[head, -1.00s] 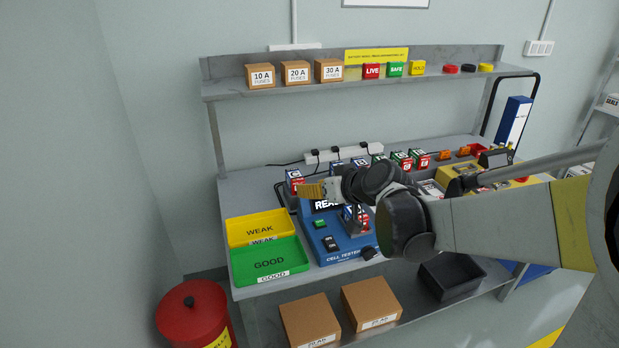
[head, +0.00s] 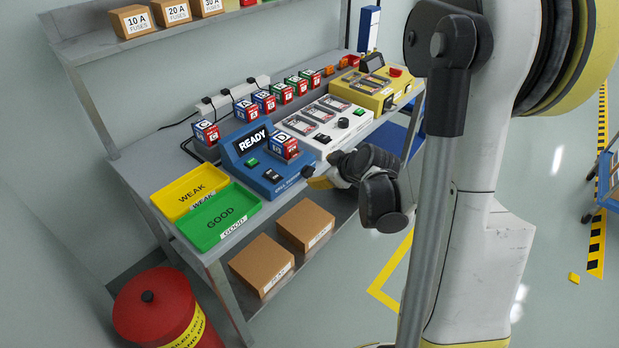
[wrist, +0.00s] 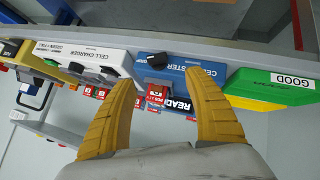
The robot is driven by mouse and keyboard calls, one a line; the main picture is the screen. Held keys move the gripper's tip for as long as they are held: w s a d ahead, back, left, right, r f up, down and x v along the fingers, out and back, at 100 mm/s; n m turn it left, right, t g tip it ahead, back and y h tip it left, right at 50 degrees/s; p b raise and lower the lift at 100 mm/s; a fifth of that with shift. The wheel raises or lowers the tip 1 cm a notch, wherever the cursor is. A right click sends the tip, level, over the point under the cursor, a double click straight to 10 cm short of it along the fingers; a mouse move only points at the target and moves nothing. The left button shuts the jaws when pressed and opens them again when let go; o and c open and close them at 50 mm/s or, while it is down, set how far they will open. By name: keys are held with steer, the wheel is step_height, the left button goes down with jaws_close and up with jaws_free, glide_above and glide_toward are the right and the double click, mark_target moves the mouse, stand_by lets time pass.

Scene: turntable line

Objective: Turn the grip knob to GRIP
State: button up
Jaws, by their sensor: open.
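The blue cell tester (head: 262,176) stands on the bench, its screen reading READY. A black knob (head: 307,172) sits at its front right corner, and this knob (wrist: 156,59) also shows in the wrist view, just beyond the fingertips. A cell marked D (head: 284,148) stands in the tester. My gripper (head: 319,183) is in front of the tester's front right corner, apart from the knob. In the wrist view its yellow fingers (wrist: 160,78) are spread and empty.
The white cell charger (head: 318,125), with its own black knob (head: 343,123), stands right of the tester. Green GOOD tray (head: 207,237) and yellow WEAK tray (head: 178,205) lie left. Cartons (head: 262,266) sit on the lower shelf. The floor in front is open.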

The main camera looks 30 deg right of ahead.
mark_target(311, 173)
steer(key=b+x, duration=0.1)
steer(key=x, duration=0.2)
steer(key=b+x, duration=0.2)
steer(key=x, duration=0.2)
steer(key=b+x, duration=0.1)
steer(key=x, duration=0.3)
steer(key=shift+s+d+f, duration=0.15)
steer(key=shift+d, duration=0.2)
steer(key=c, duration=1.2)
